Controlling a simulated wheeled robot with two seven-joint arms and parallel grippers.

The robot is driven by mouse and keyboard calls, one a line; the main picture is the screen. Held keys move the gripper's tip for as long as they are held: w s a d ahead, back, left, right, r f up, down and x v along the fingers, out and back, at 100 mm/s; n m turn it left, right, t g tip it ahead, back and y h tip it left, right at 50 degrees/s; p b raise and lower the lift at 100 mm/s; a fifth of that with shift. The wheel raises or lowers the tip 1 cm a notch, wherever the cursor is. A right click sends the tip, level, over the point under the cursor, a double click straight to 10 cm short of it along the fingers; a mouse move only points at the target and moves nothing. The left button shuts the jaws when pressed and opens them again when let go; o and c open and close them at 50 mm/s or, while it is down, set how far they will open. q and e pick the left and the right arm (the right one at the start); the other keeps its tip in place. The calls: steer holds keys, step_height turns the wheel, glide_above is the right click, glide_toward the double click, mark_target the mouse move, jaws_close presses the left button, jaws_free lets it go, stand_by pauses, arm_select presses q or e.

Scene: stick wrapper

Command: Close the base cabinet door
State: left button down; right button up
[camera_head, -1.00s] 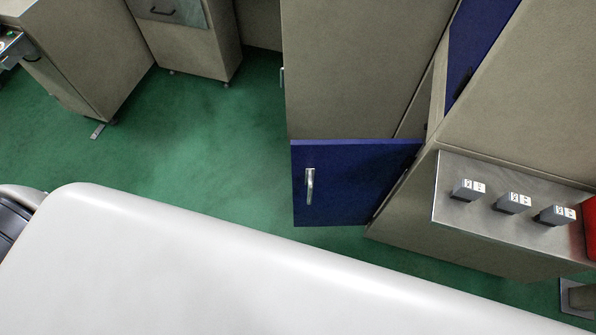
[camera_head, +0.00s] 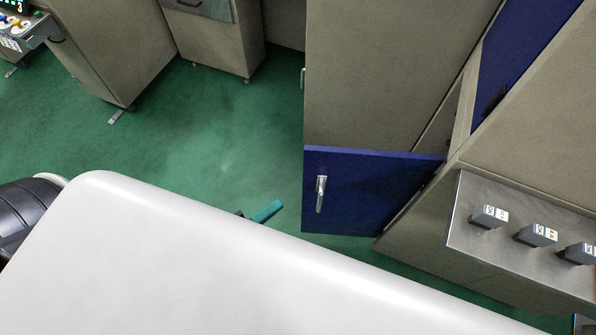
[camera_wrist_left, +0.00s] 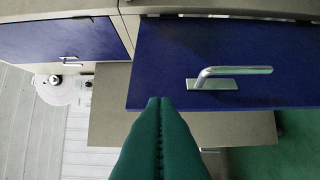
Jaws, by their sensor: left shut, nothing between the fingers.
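The blue base cabinet door (camera_head: 365,190) stands swung open, at an angle to its cabinet, with a silver handle (camera_head: 321,193) near its free edge. In the left wrist view the blue door (camera_wrist_left: 160,75) fills the upper right, with its handle (camera_wrist_left: 230,76) to the right of the fingers. My left gripper (camera_head: 266,212) shows only as a green fingertip past the edge of my white body, left of and apart from the door in the head view. In the left wrist view its green fingers (camera_wrist_left: 160,103) are together and empty, close to the door's edge; contact cannot be told. My right gripper is not in view.
A steel panel (camera_head: 525,235) with several grey switches stands right of the door. Another blue door (camera_head: 510,60) is higher up. Beige cabinets (camera_head: 110,45) stand at the left. Green floor (camera_head: 215,130) is clear between them.

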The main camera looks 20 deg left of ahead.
mark_target(311, 164)
arm_select(q)
steer(key=shift+w+d+p, duration=0.25)
steer(key=shift+w+d, duration=0.1)
steer(key=shift+w, duration=1.4)
steer(key=shift+w+d+p, duration=0.2)
steer(key=shift+w+d, duration=0.2)
steer(key=shift+w, duration=1.3)
steer(key=shift+w+d+p, duration=0.25)
steer(key=shift+w+d, duration=0.1)
steer(key=shift+w, duration=1.4)
steer(key=shift+w, duration=0.1)
